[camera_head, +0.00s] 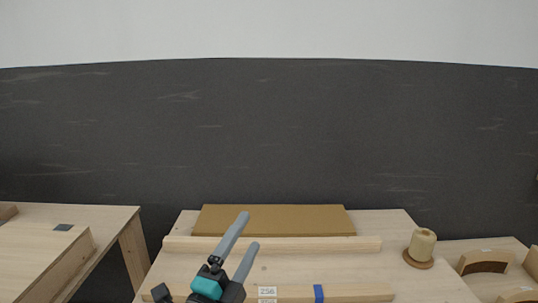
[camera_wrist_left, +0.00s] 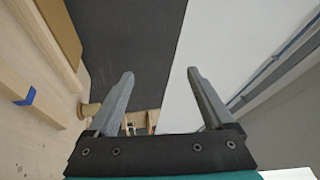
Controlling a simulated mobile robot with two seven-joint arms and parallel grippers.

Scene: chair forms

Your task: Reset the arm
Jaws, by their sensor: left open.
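My left gripper (camera_head: 246,236) shows at the bottom centre of the head view, over the front part of the wooden table. It is open, with two grey fingers pointing up and away. In the left wrist view the fingers of the left gripper (camera_wrist_left: 158,82) stand wide apart with nothing between them. Beyond them are the dark wall and pale surfaces. My right gripper is not in view.
The table (camera_head: 400,229) bears a brown board (camera_head: 275,220), a long wooden rail (camera_head: 330,244) and a front bar with blue tape (camera_head: 318,293). A wooden spool (camera_head: 421,246) stands at right. Another table (camera_head: 105,218) is at left; curved wooden pieces (camera_head: 484,263) lie far right.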

